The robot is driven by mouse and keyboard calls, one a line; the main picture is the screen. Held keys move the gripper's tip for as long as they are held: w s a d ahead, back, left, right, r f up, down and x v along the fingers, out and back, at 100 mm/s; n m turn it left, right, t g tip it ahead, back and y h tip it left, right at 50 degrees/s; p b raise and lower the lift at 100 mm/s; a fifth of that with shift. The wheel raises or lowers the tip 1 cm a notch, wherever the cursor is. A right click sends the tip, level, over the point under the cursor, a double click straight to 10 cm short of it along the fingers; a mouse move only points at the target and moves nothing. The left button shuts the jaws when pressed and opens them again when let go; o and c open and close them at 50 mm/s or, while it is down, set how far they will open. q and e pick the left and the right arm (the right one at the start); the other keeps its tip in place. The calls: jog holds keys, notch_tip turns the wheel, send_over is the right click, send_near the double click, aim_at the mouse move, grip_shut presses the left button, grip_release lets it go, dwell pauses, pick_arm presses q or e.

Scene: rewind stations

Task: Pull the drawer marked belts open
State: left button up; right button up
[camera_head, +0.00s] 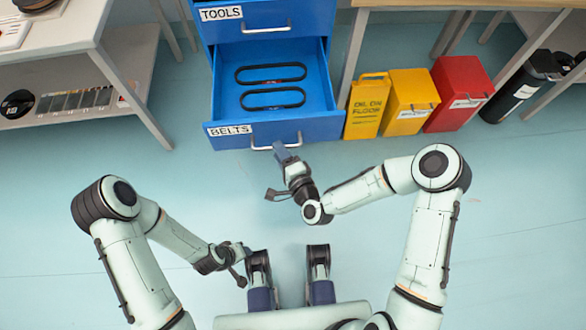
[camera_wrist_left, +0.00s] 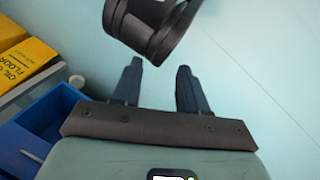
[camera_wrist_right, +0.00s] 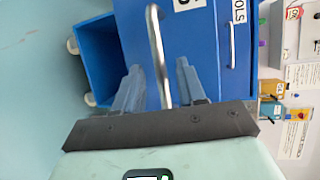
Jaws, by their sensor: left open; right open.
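The drawer marked BELTS (camera_head: 235,137) stands pulled out below the TOOLS drawer (camera_head: 272,20) in the head view. Two black belt loops lie inside it. Its silver handle (camera_head: 262,148) is on the front face. My right gripper (camera_head: 283,152) is at this handle. In the right wrist view the handle (camera_wrist_right: 157,50) runs between the two open fingers (camera_wrist_right: 159,72); I cannot tell whether either finger touches it. My left gripper (camera_head: 242,265) is low and left of centre, away from the drawer; its fingers (camera_wrist_left: 159,68) are apart and empty in the left wrist view.
Yellow bins (camera_head: 410,100) and a red bin (camera_head: 460,92) stand on the floor right of the drawer. A black cylinder (camera_head: 517,90) is farther right. A shelved table (camera_head: 75,70) is at the left. The floor in front of the drawer is clear apart from my arms.

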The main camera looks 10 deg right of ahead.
pick_arm(q)
jog(key=s+r+p, duration=0.1)
jog(key=s+d+r+g, duration=0.1)
jog(key=s, duration=0.1)
jog(key=shift+d+r+h+p, duration=0.1)
jog(key=shift+d+h+p, duration=0.1)
jog(key=shift+h+p, duration=0.15)
pick_arm(e)
jog(key=v, duration=1)
jog(key=shift+d+r, duration=0.1)
